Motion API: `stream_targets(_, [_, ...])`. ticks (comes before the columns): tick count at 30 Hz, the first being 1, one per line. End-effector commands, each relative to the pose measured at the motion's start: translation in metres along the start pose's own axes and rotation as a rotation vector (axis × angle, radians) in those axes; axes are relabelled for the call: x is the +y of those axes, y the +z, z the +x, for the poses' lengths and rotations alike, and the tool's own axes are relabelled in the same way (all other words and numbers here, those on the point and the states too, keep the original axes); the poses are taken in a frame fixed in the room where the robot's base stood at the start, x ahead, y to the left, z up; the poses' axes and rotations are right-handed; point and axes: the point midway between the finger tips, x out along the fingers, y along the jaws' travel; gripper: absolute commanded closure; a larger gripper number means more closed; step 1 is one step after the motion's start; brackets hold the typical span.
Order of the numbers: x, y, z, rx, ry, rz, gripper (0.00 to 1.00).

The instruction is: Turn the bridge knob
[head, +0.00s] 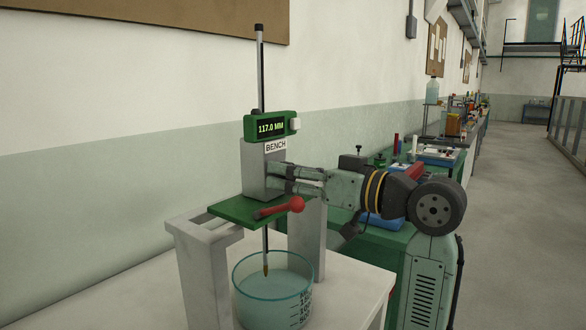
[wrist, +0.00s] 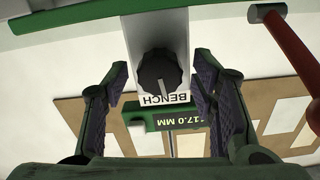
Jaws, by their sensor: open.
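The knob (wrist: 158,73) is black and ribbed with a pale pointer line, on the face of a grey block (head: 258,170). In the head view my gripper's fingers hide it. My gripper (head: 276,181) is open and reaches the block from the right. In the wrist view the two fingers of my gripper (wrist: 160,68) stand on either side of the knob, with a gap on each side. Below the knob in that view is the BENCH label (wrist: 165,99). A green display (head: 271,126) above the block reads 117.0 MM.
A red-handled lever (head: 280,208) sticks out just below my gripper, by the green plate (head: 228,211). A pointed rod (head: 266,255) hangs into a glass bowl (head: 273,300) of bluish liquid. Grey posts (head: 201,275) hold the bridge. The aisle at right is clear.

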Motion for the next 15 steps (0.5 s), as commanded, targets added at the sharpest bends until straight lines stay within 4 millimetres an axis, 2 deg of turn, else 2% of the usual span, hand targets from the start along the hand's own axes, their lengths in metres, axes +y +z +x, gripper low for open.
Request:
stream_targets(9, [0.0001,0.0001,0.0024,0.001,0.0,0.0,0.48])
stream_targets(15, [0.0001,0.0001,0.0022,0.001,0.0,0.0,0.62])
